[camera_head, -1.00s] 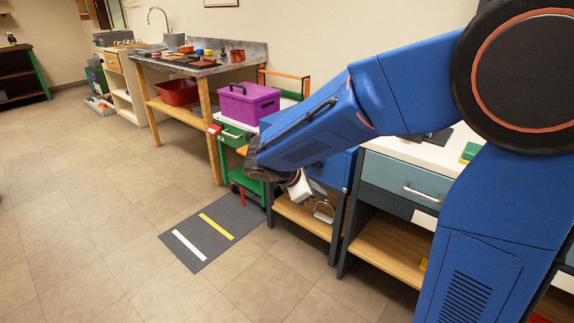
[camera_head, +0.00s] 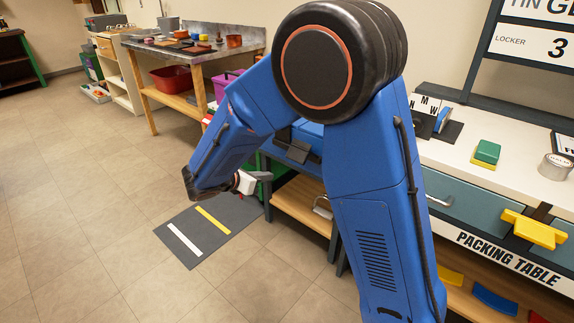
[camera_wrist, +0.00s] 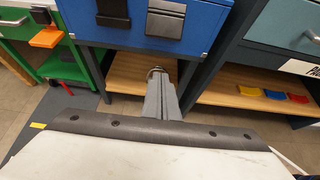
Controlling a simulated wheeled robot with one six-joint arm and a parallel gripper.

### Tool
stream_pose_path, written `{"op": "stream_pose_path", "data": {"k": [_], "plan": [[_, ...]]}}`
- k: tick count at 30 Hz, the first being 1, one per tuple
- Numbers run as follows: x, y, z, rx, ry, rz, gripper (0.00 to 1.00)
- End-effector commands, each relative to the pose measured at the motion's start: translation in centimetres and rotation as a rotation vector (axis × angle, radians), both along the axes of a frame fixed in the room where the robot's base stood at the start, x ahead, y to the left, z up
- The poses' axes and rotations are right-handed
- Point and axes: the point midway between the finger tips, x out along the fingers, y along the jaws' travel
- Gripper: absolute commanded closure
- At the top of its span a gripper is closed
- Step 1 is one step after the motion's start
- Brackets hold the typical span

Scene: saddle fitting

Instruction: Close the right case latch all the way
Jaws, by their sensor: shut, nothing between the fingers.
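The blue case (camera_wrist: 140,32) fills the top of the wrist view, its front facing me. My gripper (camera_wrist: 158,74) is shut and empty, below the case front and apart from the right latch. In the head view my gripper (camera_head: 265,177) is low in front of the blue case (camera_head: 308,131), which my arm partly hides.
A wooden shelf (camera_wrist: 130,72) lies under the case. A green cart (camera_wrist: 67,66) stands left. Floor beside the dark mat (camera_head: 190,246) is free.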

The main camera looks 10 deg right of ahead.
Motion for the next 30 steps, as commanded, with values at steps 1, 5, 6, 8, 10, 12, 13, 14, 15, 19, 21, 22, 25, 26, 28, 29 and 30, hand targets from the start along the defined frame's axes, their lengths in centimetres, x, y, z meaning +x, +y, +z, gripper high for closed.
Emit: {"op": "stream_pose_path", "data": {"k": [1, 5, 6, 8, 10, 12, 13, 14, 15, 19, 21, 22, 25, 26, 28, 29, 30], "plan": [[0.0, 0.0, 0.0, 0.0, 0.0, 0.0, 1.0], [0.0, -0.1, 0.0, 0.001, 0.0, -0.001, 1.0], [0.1, -0.1, 0.0, 0.001, 0.0, -0.001, 1.0], [0.2, -0.3, -0.2, 0.001, 0.0, -0.001, 1.0], [0.5, -0.8, -0.4, 0.001, 0.0, -0.001, 1.0], [0.9, -1.4, -0.8, 0.0, 0.001, -0.003, 1.0], [1.1, -1.7, -1.0, 0.0, 0.001, -0.004, 1.0], [1.4, -2.1, -1.3, 0.0, 0.001, -0.004, 1.0], [1.8, -2.6, -1.6, 0.0, 0.001, -0.004, 1.0], [3.0, -4.3, -2.7, 0.001, 0.001, -0.004, 1.0], [3.6, -5.1, -3.3, 0.0, 0.001, -0.004, 1.0], [3.9, -5.5, -3.5, 0.0, 0.001, -0.004, 1.0], [4.8, -6.7, -4.4, 0.001, 0.002, -0.004, 1.0], [5.0, -7.1, -4.6, 0.001, 0.001, -0.004, 1.0], [5.5, -7.7, -4.1, 0.004, -0.003, -0.004, 1.0], [5.7, -7.9, -3.7, 0.004, -0.003, -0.004, 1.0], [5.9, -8.2, -3.3, 0.003, -0.003, -0.003, 1.0]]}}
